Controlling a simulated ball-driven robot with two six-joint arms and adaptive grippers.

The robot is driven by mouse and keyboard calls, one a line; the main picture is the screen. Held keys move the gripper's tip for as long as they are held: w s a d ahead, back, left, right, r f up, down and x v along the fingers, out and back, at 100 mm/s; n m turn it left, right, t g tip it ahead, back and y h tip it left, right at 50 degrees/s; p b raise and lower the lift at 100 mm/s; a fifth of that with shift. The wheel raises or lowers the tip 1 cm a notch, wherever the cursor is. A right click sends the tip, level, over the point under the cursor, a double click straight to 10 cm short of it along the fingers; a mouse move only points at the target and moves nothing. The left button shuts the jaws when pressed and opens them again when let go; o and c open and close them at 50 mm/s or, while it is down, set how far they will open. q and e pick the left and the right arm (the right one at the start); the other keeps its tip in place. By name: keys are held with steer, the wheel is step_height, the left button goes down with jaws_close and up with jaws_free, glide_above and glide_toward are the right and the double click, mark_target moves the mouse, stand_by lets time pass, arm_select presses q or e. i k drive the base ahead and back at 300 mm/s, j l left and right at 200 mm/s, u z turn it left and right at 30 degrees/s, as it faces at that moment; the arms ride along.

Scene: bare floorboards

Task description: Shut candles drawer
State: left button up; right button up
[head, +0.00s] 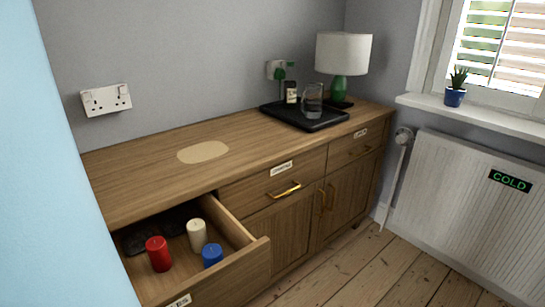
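The candles drawer (253,250) is pulled out at the left end of a wooden sideboard (150,171). A white label (180,301) on its front is partly cut off by the bottom edge. Inside stand a red candle (158,254), a cream candle (197,235) and a blue candle (212,255), all upright. Dark items (140,238) lie further back in the drawer, too shaded to make out. Neither of my grippers is in view.
The middle drawer (270,179) and right drawer (355,147) are closed. A black tray (305,117) with a glass jug (312,101) and a lamp (343,57) stand on top. A radiator (465,205) is at right. Floorboards (360,275) in front are clear.

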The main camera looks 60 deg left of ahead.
mark_target(244, 271)
steer(key=u, duration=2.75)
